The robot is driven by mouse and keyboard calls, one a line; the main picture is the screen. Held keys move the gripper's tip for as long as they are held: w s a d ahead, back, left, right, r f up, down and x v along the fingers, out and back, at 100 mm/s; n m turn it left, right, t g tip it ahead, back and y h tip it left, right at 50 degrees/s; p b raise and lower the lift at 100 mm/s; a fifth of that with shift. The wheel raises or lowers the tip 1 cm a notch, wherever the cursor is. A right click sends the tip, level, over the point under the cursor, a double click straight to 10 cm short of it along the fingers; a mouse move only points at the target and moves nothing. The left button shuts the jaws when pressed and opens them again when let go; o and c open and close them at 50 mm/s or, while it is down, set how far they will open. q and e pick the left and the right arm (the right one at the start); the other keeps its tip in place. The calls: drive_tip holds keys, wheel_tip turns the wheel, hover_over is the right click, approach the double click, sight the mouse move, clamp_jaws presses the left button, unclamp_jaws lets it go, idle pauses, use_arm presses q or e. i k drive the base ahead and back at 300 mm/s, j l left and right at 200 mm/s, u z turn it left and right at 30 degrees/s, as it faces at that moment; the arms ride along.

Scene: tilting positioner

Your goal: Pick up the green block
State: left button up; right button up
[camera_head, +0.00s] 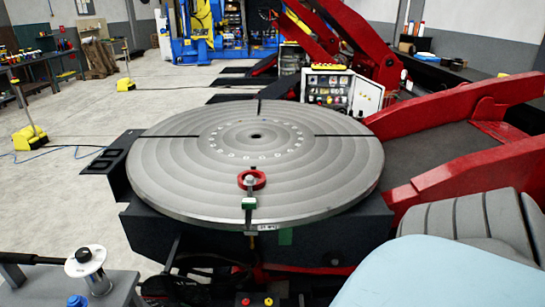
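A small green block-like piece (249,203) sits near the front edge of the round grey turntable (190,160), in its front slot. It lies just in front of a red ring (257,181) with a small pale knob in its middle. Whether the green piece is loose or part of a clamp, I cannot tell. A darker green patch (285,236) shows on the front side of the base under the turntable rim. Neither of my grippers is in view.
Red tilting arms (455,110) stand right of the turntable. A grey ribbed seat-like shape (465,215) and a pale blue surface (440,280) fill the lower right. A dark bench (110,285) with a metal spool (88,265) is at lower left. Most of the turntable top is bare.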

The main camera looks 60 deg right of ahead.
sight(248, 203)
drive_tip(key=z, duration=1.55)
